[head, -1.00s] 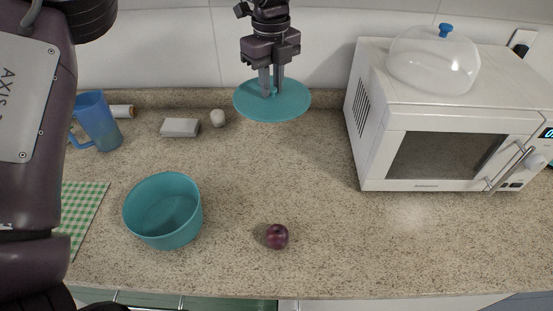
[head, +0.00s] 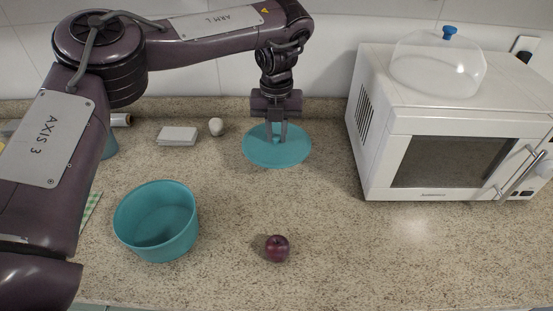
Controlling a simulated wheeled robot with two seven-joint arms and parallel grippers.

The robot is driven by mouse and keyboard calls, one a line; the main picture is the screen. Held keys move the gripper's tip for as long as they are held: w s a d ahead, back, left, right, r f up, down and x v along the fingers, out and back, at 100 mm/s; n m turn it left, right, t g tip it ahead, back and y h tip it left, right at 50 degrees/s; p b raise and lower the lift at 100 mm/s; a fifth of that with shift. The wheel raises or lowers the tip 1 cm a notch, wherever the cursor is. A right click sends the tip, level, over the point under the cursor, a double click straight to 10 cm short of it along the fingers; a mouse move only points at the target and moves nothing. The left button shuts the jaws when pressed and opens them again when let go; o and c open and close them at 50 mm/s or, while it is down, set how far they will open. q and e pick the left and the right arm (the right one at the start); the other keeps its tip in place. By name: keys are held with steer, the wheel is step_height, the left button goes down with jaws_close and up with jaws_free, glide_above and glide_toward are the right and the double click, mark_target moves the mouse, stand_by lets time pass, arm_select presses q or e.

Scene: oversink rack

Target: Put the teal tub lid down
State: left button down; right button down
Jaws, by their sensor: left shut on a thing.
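The teal tub lid (head: 259,153) is a flat round disc near the back of the counter, left of the microwave. My left gripper (head: 277,139) points down over it, shut on the small knob at its middle. The lid looks level and at or very close to the counter; I cannot tell whether it touches. The open teal tub (head: 157,222) stands upright at the front left, apart from the lid. My right gripper is not in view.
A plum (head: 277,248) lies on the counter front. A white microwave (head: 376,150) with a clear dome (head: 437,70) on top stands at right. A grey block (head: 177,136) and a pale garlic-like item (head: 216,126) lie at the back. A blue jug (head: 110,145) is mostly hidden by my arm.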

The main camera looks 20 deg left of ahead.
mark_target(277, 136)
arm_select(q)
steer(key=shift+f, duration=3.8)
steer(key=c, duration=1.3)
jaws_free()
steer(key=shift+f, duration=0.15)
step_height(277, 136, up, 12)
steer(key=shift+r+p, duration=0.2)
steer(key=shift+p, duration=0.3)
